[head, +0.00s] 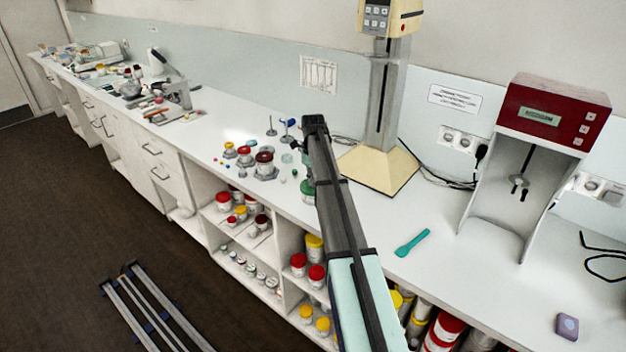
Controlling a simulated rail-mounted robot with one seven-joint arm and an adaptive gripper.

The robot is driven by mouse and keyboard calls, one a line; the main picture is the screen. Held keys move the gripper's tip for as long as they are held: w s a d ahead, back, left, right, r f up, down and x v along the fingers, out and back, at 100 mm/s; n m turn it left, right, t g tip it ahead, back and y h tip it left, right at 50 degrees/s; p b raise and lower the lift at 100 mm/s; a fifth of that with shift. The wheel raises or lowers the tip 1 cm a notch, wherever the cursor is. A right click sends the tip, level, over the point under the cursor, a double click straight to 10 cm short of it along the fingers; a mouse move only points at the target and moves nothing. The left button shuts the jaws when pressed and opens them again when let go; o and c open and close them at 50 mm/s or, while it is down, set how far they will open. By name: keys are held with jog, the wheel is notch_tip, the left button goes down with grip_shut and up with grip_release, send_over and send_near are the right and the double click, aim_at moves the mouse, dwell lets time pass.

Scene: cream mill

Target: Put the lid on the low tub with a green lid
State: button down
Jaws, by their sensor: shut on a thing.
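A green lid (307,186) shows at the left edge of my arm, near the front edge of the bench, with a pale tub (308,198) directly below it. My arm hides their right side. My gripper (303,168) points down just above the green lid and looks shut on it; the fingertips are small and partly hidden by my arm. I cannot tell whether the lid touches the tub's rim or sits level.
Left of the gripper, jars with dark red (264,157) and yellow (229,146) lids stand on grey bases, with small coloured balls nearby. A cream stand (378,168) is behind at right. A teal scoop (412,242) lies on clear bench to the right.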

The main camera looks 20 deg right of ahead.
jog(key=c, duration=0.7)
grip_release()
jog(key=shift+r+p, duration=1.6)
jog(key=shift+r, duration=1.95)
jog(key=shift+a+f, duration=0.1)
jog(key=shift+f, duration=0.05)
